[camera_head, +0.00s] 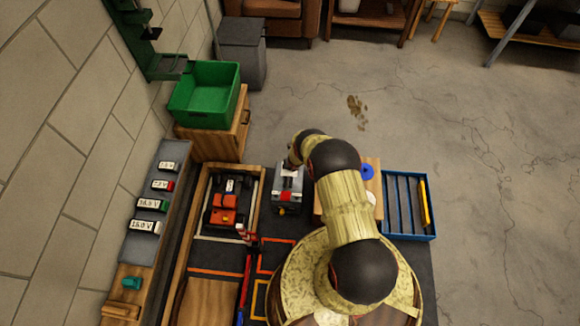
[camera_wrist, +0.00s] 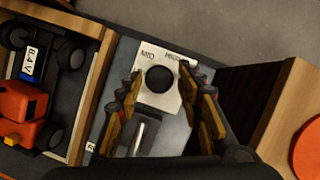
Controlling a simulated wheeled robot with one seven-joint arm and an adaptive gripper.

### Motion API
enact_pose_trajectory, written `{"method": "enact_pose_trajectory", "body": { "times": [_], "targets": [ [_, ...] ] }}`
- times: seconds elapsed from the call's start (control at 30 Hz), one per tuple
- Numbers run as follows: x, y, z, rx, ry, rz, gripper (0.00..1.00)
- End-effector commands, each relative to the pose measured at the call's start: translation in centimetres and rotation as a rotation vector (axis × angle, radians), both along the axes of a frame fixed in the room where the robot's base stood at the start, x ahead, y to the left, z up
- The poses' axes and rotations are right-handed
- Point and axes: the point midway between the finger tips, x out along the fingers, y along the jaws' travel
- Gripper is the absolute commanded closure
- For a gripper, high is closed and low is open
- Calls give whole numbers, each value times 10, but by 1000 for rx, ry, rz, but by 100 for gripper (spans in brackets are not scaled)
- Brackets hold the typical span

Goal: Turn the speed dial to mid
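The speed dial is a round black knob (camera_wrist: 159,79) on a white plate (camera_wrist: 160,98) in the wrist view. The plate has small printed words along its far edge, seen upside down and hard to read. The plate sits on a grey control box (camera_wrist: 178,133), which also shows in the head view (camera_head: 289,199). My gripper (camera_wrist: 160,74) is open, with one finger left and one right of the knob. Gaps show between the knob and both fingers. A metal lever (camera_wrist: 140,138) lies nearer than the knob. In the head view my arm hides the dial.
Left of the box, an orange-and-black racecar (camera_head: 224,208) sits in a wood-framed tray (camera_head: 187,244). Right of it are a wooden block (camera_wrist: 285,98) and a blue slotted rack (camera_head: 403,236). A green bin (camera_head: 206,95) stands behind on a wooden cabinet (camera_head: 214,145).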

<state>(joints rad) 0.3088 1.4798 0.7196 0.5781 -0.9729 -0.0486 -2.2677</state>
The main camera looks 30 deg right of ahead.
Motion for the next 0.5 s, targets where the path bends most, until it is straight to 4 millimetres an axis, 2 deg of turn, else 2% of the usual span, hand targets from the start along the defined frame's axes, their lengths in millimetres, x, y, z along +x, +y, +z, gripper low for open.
{"method": "enact_pose_trajectory", "body": {
  "times": [0.1,0.5],
  "targets": [
    [0,0,0,0,0,0,54],
    [0,0,3,0,-1,1,54]
  ]
}}
